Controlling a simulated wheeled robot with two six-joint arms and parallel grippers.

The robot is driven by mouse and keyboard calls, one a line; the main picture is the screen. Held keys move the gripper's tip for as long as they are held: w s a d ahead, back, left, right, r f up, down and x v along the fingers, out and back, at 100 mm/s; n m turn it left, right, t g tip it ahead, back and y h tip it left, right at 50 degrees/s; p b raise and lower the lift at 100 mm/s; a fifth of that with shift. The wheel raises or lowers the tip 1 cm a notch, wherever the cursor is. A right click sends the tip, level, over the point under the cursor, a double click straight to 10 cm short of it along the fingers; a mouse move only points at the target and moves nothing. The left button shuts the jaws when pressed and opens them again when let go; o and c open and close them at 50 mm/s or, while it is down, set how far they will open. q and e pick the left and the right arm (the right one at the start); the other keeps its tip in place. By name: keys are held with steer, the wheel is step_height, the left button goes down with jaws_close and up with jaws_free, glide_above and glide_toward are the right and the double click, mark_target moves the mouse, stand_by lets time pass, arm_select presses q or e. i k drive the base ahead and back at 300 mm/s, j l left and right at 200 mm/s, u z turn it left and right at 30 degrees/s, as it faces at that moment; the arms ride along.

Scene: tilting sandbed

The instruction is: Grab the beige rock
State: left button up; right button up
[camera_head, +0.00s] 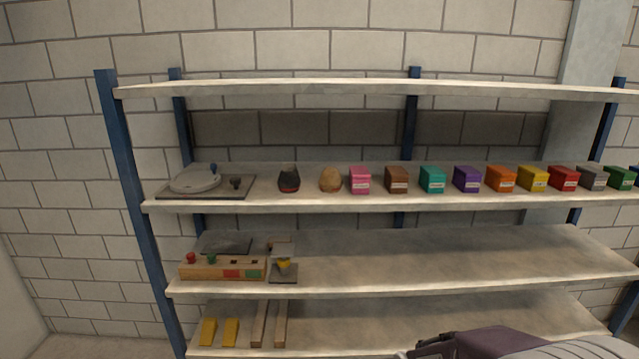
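A tan, rounded lump that looks like the beige rock (330,179) sits on the second shelf from the top, left of the middle. Part of my arm (500,343) shows at the bottom edge, right of the middle.
Several coloured boxes, such as the purple box (467,179), continue right along the shelf (300,204). A round grey device (195,181) stands at its left end. The top shelf (350,89) lies above. A wooden button panel (222,268) is below left; the lower shelf's right side is clear.

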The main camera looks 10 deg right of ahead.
mark_target(330, 181)
steer(key=i+j+z, duration=0.1)
steer(key=i+j, duration=0.15)
steer(key=i, duration=0.15)
steer(key=i+j+z, duration=0.1)
steer(key=i+j, duration=0.2)
steer(key=i, duration=0.1)
